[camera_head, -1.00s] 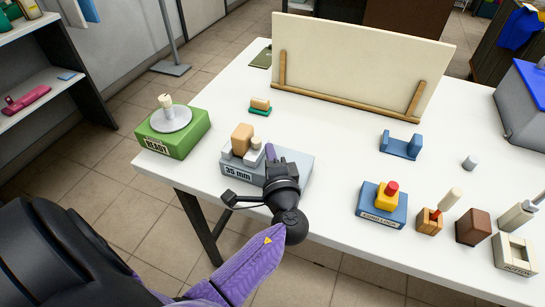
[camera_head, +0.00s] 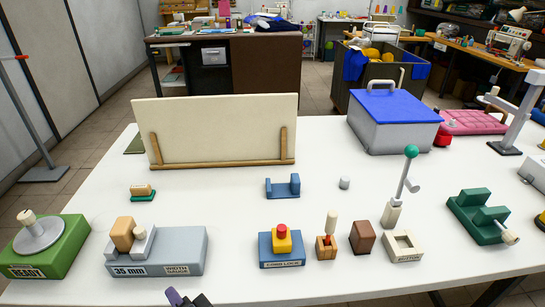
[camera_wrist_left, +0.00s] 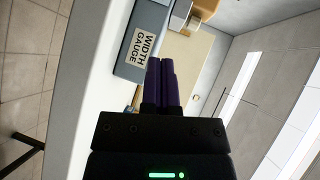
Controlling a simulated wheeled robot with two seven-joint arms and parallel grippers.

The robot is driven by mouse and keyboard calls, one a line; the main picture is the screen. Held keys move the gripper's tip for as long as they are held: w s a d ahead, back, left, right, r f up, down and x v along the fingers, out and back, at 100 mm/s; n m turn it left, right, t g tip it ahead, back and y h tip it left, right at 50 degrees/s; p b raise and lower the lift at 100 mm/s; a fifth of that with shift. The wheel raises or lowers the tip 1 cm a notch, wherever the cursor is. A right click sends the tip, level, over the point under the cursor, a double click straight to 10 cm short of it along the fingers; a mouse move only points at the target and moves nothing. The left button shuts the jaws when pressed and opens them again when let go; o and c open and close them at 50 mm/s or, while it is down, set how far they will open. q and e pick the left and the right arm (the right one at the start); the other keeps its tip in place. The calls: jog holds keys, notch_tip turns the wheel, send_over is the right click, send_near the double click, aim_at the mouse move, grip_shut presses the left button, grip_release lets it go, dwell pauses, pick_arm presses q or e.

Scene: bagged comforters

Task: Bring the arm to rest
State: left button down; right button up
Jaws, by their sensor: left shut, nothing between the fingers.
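My left gripper (camera_head: 188,299) shows only at the bottom edge of the head view, near the front edge of the white table. In the left wrist view its two purple fingers (camera_wrist_left: 160,82) are closed together with nothing between them. The grey width gauge block (camera_head: 180,250), marked 35 mm, lies just beyond it on the table. The gauge also shows in the wrist view (camera_wrist_left: 148,20), past the fingertips. The rest of my left arm is out of the head view. My right gripper is in neither view.
The white table (camera_head: 225,205) holds a green base with a round plate (camera_head: 50,255), a blue block with a yellow and red top (camera_head: 281,247), a wooden block (camera_head: 363,237), a white board (camera_head: 215,128) and a blue-lidded box (camera_head: 395,130). Mid-table has clear room.

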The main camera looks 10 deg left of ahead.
pick_arm(q)
jog(key=s+f+n+g+h, duration=0.4)
jog(key=s+f+h, duration=0.1)
jog(key=s+h, duration=0.15)
jog(key=s+d+g+h, duration=0.2)
jog(key=s+d+h, duration=0.4)
notch_tip(320, 180, down, 17)
jog(key=s+g, duration=0.2)
jog(key=s, duration=0.1)
jog(key=s+a+f+g, duration=0.1)
jog(key=s+a+f, duration=0.1)
jog(key=s+f, duration=0.9)
jog(key=shift+s+a+m, duration=0.3)
jog(key=shift+s+a, duration=0.05)
jog(key=shift+s, duration=0.85)
jog(key=shift+s+y, duration=0.1)
jog(key=shift+y, duration=0.15)
